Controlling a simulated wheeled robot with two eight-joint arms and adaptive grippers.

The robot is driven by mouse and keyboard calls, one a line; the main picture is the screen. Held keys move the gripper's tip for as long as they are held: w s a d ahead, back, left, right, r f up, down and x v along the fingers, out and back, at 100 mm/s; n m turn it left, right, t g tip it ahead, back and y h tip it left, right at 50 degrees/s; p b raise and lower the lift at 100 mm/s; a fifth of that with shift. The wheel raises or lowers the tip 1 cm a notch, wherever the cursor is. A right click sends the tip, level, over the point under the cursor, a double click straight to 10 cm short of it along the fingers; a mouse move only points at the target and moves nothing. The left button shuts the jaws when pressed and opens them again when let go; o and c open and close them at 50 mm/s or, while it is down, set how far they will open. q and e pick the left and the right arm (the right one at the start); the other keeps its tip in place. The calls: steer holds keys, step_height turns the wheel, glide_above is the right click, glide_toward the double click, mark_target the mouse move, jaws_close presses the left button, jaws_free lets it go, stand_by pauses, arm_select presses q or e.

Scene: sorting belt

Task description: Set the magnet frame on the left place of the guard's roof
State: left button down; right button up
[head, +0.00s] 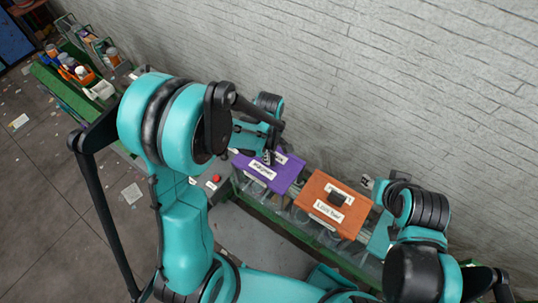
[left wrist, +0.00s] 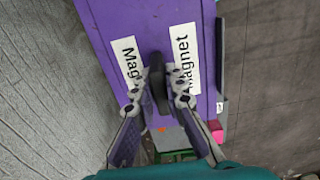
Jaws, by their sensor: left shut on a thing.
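The magnet frame (head: 282,179) is a purple box-like piece with white labels; "Magnet" shows on a label in the left wrist view (left wrist: 120,18). My left gripper (head: 268,157) is shut on its black upright handle, with a finger on each side of the handle in the left wrist view (left wrist: 157,88). The frame is over the left part of the belt line; I cannot tell whether it rests or hangs. The guard's roof and its left place are not clearly made out. My right arm is at the right, beside an orange box; its fingers are not clear.
The orange box (head: 318,213), labelled and with a black handle, sits right of the purple frame. Clear-walled parts and a green belt frame (head: 278,225) lie below. A red button (head: 216,178) is at left. A grey brick wall (head: 400,90) stands close behind.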

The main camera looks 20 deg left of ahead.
arm_select(q)
steer(key=shift+f, duration=0.2)
steer(key=c, duration=1.6)
jaws_free()
steer(key=shift+r, duration=0.1)
